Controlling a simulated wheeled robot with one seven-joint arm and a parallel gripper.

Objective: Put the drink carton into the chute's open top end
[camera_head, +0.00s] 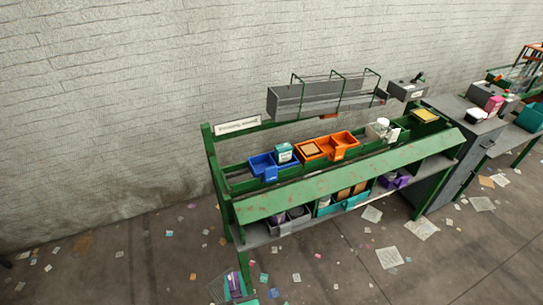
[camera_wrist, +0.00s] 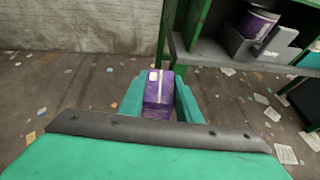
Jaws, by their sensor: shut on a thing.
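My gripper (camera_wrist: 159,103) has two teal fingers shut on a purple drink carton (camera_wrist: 160,86) with a pale stripe and a small white patch. The carton points away from the wrist, above the littered floor. In the head view the purple carton (camera_head: 234,284) shows low in the picture, left of the green bench's near leg and apart from the bench. A long grey trough (camera_head: 318,98) with green wire hoops stands above the bench's back; I cannot tell whether it is the chute. No open chute top is clearly seen.
The green bench (camera_head: 340,174) holds a blue bin (camera_head: 262,168), orange bins (camera_head: 342,140) and lower-shelf boxes. A green post (camera_wrist: 197,22) and a grey shelf bin (camera_wrist: 240,46) stand ahead right of the carton. A grey cabinet (camera_head: 440,172) adjoins the bench. Floor at left is open.

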